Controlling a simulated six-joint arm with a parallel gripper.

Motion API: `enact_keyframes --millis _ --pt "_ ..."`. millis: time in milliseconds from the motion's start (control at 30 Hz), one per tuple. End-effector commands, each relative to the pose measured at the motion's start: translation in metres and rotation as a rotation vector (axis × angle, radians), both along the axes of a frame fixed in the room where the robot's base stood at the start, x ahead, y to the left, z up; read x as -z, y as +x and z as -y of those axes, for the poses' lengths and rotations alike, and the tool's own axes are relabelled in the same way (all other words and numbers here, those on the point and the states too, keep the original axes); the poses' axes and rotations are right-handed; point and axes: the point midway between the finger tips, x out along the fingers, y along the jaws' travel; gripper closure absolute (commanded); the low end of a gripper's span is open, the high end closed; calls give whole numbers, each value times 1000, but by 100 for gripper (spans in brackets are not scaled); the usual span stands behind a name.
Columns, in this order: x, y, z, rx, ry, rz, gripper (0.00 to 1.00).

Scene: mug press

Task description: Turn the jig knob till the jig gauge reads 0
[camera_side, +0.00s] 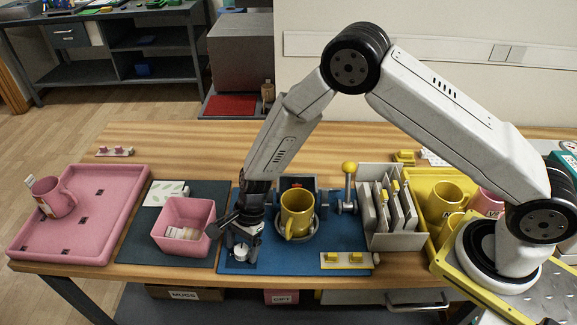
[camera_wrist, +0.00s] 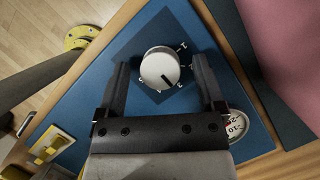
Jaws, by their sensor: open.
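The jig knob is a white round cap (camera_wrist: 159,69) with a black pointer line, on a dark square plate with small tick marks around it. In the wrist view it lies between the two fingers of my open gripper (camera_wrist: 160,62), with a gap on each side. In the side view my gripper (camera_side: 246,238) points down over the white knob (camera_side: 240,250) at the left part of the blue mat. The jig gauge (camera_wrist: 236,124), a white dial with black figures, is partly hidden behind my gripper in the wrist view. Its needle and reading cannot be made out.
A yellow mug (camera_side: 297,211) stands on the press right of my gripper, near a yellow-knobbed lever (camera_side: 348,169). A pink bin (camera_side: 185,221) is close on the left. A rack (camera_side: 392,240) stands further right. A pink tray (camera_side: 98,240) with a mug is far left.

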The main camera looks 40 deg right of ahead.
Motion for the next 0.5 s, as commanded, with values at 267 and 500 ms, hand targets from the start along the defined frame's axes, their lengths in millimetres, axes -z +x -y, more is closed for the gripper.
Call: enact_keyframes --millis 267,500 --pt "0 0 0 0 0 0 32" --pt "0 0 0 0 0 0 100"
